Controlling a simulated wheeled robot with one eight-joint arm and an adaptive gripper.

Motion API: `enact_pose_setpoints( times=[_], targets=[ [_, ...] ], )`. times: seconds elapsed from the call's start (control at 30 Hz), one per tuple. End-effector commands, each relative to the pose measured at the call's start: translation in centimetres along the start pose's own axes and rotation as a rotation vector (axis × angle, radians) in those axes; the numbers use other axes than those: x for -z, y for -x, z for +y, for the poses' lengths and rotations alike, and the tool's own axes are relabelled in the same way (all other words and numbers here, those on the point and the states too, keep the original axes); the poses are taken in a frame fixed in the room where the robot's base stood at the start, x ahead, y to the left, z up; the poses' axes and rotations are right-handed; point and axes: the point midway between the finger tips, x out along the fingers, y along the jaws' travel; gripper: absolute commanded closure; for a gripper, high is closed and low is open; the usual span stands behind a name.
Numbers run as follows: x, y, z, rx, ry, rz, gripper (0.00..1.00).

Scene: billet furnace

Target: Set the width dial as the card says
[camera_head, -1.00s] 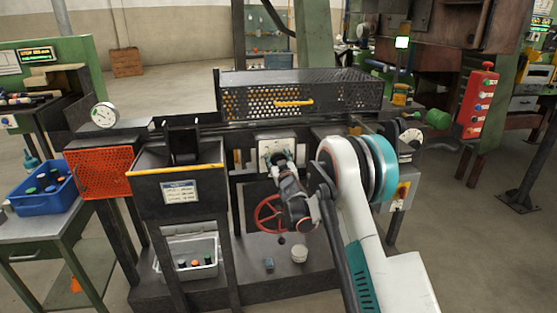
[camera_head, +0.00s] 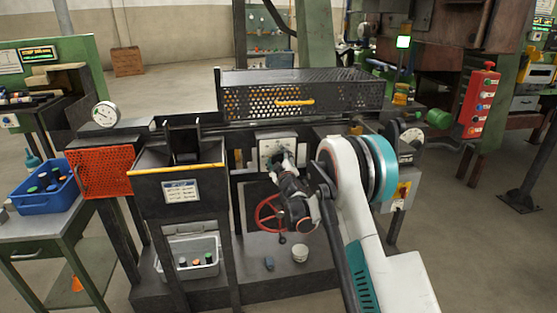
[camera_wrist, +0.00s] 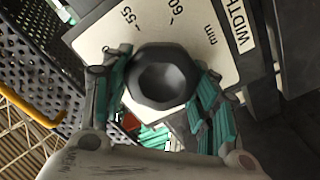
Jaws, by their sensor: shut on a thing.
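The width dial's dark knob (camera_wrist: 162,76) fills the middle of the wrist view, in front of a pale plate (camera_wrist: 105,38) printed "WIDTH", "mm", "55" and "60". My gripper (camera_wrist: 158,92) has its green-padded fingers on both sides of the knob and is shut on it. The knob's pointer is hidden, so its setting cannot be read. In the head view the plate (camera_head: 268,146) is on the machine's front, with my gripper (camera_head: 279,160) against it. A white card (camera_head: 181,191) is on the hopper front at left; its text is too small to read.
A red handwheel (camera_head: 268,213) is just below my gripper. A black mesh guard (camera_head: 335,88) with a yellow handle is above the dial. A red button box (camera_head: 480,102) stands at right.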

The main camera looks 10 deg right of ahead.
Motion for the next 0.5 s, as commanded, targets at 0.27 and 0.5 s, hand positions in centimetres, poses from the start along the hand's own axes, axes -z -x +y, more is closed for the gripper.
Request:
enact_pose_setpoints(
  times=[0.27, 0.5],
  targets=[
    [-0.02, 0.01, -0.04, 0.000, 0.003, 0.000, 0.70],
    [-0.02, 0.01, -0.03, 0.000, 0.003, 0.000, 0.25]
  ],
)
